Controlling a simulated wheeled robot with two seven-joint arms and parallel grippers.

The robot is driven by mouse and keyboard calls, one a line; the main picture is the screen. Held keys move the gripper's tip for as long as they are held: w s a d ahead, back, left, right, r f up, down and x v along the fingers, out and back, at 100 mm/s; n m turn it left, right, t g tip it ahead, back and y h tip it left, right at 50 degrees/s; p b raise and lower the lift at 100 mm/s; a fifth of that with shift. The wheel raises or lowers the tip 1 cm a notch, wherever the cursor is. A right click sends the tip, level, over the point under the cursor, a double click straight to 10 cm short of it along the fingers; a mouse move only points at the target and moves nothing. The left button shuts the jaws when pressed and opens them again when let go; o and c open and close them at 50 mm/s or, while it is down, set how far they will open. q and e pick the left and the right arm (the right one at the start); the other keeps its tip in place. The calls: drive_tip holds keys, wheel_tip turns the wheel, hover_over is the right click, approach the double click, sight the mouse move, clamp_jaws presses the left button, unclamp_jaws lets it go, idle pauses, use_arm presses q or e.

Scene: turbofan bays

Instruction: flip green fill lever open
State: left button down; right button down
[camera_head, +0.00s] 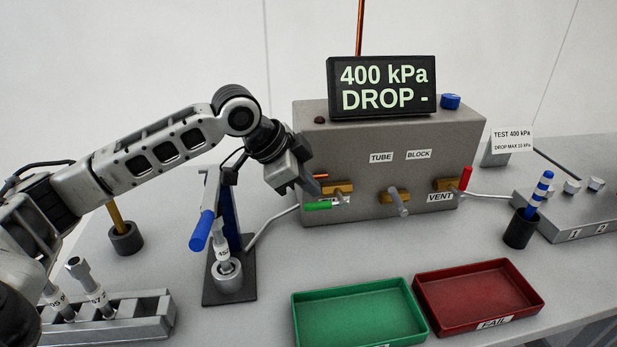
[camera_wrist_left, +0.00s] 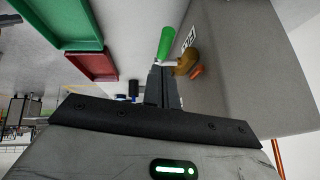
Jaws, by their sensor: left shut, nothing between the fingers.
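The green fill lever (camera_head: 318,206) sits on the left brass valve (camera_head: 338,187) at the front of the grey test box (camera_head: 400,150). Its green handle points left, roughly level, in the head view. In the wrist view the green handle (camera_wrist_left: 166,42) lies just past my fingertips, beside the brass valve body (camera_wrist_left: 187,62). My left gripper (camera_head: 312,188) is shut and empty, just above the green handle and left of the valve. Its closed fingers (camera_wrist_left: 161,82) show in the wrist view. I cannot tell whether they touch the lever. My right gripper is not in view.
A display (camera_head: 382,87) reads 400 kPa, DROP -. A red lever (camera_head: 466,178) stands upright at VENT; a grey lever (camera_head: 398,203) hangs from the middle valve. A blue-handled clamp stand (camera_head: 229,290) is left. Green (camera_head: 296,325) and red (camera_head: 470,325) trays lie in front.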

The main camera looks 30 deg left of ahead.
sight(317, 204)
use_arm(q)
drive_tip(key=b+v, duration=0.2)
drive_tip(key=v, duration=0.9)
drive_tip(key=shift+s+a+f, duration=0.3)
drive_tip(key=shift+s+f, duration=0.05)
drive_tip(key=shift+f, duration=0.05)
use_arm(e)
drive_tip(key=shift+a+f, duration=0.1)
